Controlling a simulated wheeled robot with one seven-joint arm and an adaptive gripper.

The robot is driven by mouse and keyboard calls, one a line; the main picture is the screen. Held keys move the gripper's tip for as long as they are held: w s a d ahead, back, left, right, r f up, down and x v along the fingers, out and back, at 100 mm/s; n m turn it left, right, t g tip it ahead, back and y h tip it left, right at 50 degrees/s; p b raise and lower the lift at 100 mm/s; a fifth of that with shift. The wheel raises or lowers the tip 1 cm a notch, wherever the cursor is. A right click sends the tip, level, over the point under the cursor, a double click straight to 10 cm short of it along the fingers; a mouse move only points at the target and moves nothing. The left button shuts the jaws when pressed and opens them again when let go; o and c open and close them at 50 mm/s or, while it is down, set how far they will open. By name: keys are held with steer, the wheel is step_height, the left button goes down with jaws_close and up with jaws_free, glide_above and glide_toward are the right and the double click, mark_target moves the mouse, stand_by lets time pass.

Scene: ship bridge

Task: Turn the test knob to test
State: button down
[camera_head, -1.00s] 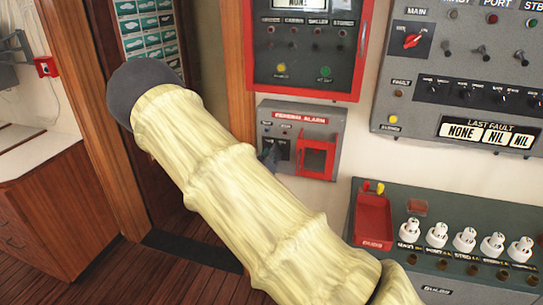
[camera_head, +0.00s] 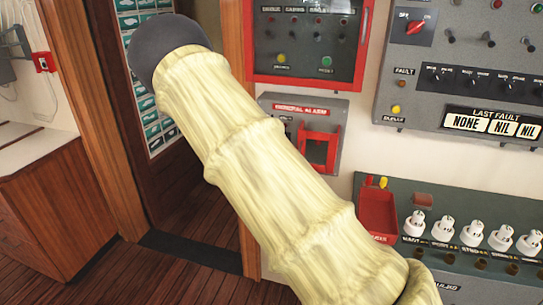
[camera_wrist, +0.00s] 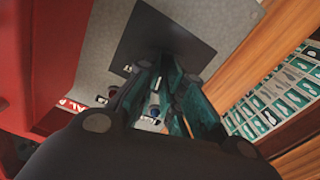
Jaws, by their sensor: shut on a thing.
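The grey General Alarm panel (camera_head: 335,112) with its red-framed guard (camera_head: 318,136) hangs on the wall in the head view. My arm covers its lower left part, and my gripper is hidden there. In the wrist view, my gripper (camera_wrist: 160,100) reaches to the grey panel (camera_wrist: 100,45), close to a dark square plate (camera_wrist: 150,25). Its teal-lined fingers are close together, shut on a small part that I take to be the test knob. The knob itself is mostly hidden between the fingers, so its pointer position cannot be read.
A red-framed indicator box (camera_head: 310,78) is just above the alarm panel. A red tray (camera_head: 377,212) and white fuses (camera_head: 443,226) are at lower right. A wooden door frame (camera_head: 247,60) stands close on the left. In the wrist view, a red surface (camera_wrist: 35,50) is near the left.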

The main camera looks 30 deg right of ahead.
steer(key=shift+s+d+m+b, duration=0.1)
steer(key=shift+d+m+b, duration=0.05)
steer(key=shift+m+b, duration=4.8)
steer(key=c, duration=1.5)
jaws_free()
steer(key=shift+c, duration=0.2)
steer(key=shift+f, duration=0.1)
steer(key=v, duration=1.1)
steer(key=shift+s+a, duration=0.3)
